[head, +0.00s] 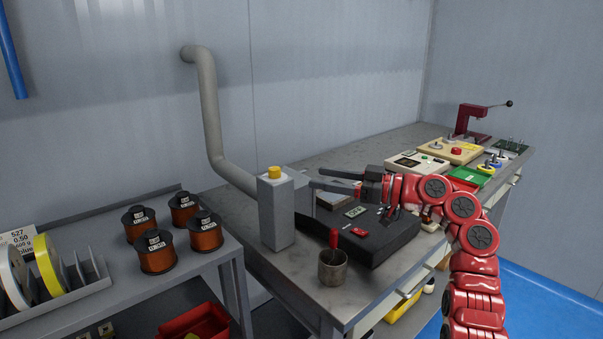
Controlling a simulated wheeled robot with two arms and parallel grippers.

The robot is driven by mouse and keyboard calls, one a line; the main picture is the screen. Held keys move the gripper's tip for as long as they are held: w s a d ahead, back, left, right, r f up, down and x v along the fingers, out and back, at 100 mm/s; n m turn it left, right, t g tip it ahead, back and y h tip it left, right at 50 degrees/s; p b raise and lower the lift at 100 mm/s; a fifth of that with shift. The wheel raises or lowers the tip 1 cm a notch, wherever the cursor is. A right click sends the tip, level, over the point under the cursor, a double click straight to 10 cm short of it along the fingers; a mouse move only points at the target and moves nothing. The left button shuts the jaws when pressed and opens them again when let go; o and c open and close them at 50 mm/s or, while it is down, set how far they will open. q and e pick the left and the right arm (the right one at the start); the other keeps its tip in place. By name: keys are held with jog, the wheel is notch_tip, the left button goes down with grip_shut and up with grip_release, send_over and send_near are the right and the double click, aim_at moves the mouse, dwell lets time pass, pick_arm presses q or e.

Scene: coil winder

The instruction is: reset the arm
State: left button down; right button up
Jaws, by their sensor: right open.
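My red right arm (464,206) comes in from the right and reaches left over the workbench (215,203). Its dark right gripper (315,178) is open, with two slim fingers pointing left and nothing seen between them. The fingertips are just right of the top of a grey upright box (276,212) with a yellow cap (274,172). I cannot tell whether they touch it. A black device (365,238) with a small display and a red switch lies below the gripper, partly hidden by the arm. My left gripper is not in view.
A metal cup (332,268) with a red-handled tool stands at the bench's front edge. Copper wire spools (157,254) stand on the left shelf. A grey pipe (210,110) rises behind. Panels (450,151) and a maroon press (474,122) occupy the far right.

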jog(key=shift+v, duration=0.85)
